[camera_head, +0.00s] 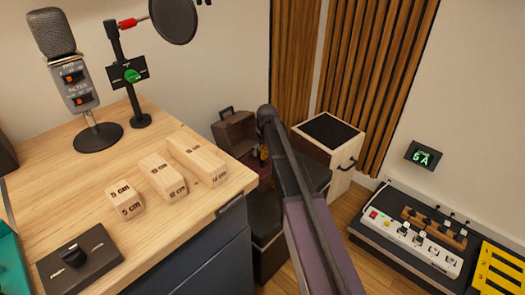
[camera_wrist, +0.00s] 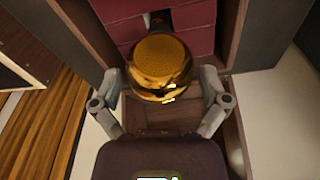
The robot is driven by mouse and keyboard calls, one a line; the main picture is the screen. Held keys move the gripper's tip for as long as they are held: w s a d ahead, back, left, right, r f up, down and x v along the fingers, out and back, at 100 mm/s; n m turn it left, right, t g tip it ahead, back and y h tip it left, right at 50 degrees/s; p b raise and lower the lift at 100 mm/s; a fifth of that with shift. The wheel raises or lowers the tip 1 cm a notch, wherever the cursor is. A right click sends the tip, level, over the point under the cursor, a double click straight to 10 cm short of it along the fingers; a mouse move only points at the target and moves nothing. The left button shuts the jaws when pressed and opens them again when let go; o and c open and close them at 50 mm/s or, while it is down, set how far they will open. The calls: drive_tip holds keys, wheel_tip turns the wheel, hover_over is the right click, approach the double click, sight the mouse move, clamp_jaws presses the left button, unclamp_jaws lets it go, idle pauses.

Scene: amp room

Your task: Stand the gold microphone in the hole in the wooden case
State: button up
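The gold microphone (camera_wrist: 160,62) shows its rounded mesh head and shiny band in the wrist view, between the two fingers of my gripper (camera_wrist: 162,76). The fingers are close to its sides; I cannot tell if both touch it. Its lower part is hidden. Behind it is the wooden case, with dark red padding (camera_wrist: 112,38) and a dark square hole (camera_wrist: 160,18) just beyond the microphone's head. In the head view the open brown case (camera_head: 232,130) stands beyond the table, with a small gold patch of the microphone (camera_head: 263,153); my arm hides part of it.
A wooden table (camera_head: 100,170) at left carries a silver microphone (camera_head: 62,60), several labelled wooden blocks (camera_head: 168,177) and a black control box (camera_head: 80,259). A pale cabinet (camera_head: 328,140) stands right of the case. A white switch panel (camera_head: 412,238) is at lower right.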

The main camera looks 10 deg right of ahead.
drive_tip(key=shift+r, duration=0.15)
idle(0.3)
wheel_tip(320, 180, up, 8)
drive_tip(key=p, duration=0.8)
drive_tip(key=s+d+r+m+p, duration=0.1)
drive_tip(key=s+d+r+p, duration=0.1)
drive_tip(key=r+p, duration=0.5)
drive_tip(key=s+d+r+m+p, duration=0.1)
drive_tip(key=s+d+r+p, duration=0.1)
drive_tip(key=r+p, duration=0.4)
drive_tip(key=s+d+r+m+p, duration=0.1)
drive_tip(key=s+d+r+p, duration=0.1)
drive_tip(key=r+p, duration=0.5)
drive_tip(key=shift+s+d+r+p, duration=0.3)
drive_tip(key=shift+s+p, duration=0.15)
idle(1.0)
drive_tip(key=s+a+r+m+p, duration=0.1)
drive_tip(key=s+a+p, duration=0.1)
drive_tip(key=s, duration=0.9)
drive_tip(key=s+a+r+m+g+p, duration=0.1)
drive_tip(key=s+a, duration=0.3)
drive_tip(key=s, duration=0.7)
drive_tip(key=shift+s+a+r+g+h+p, duration=0.2)
drive_tip(key=shift+a+r+g+h+p, duration=0.15)
drive_tip(key=shift+r, duration=0.4)
drive_tip(key=shift+d, duration=0.1)
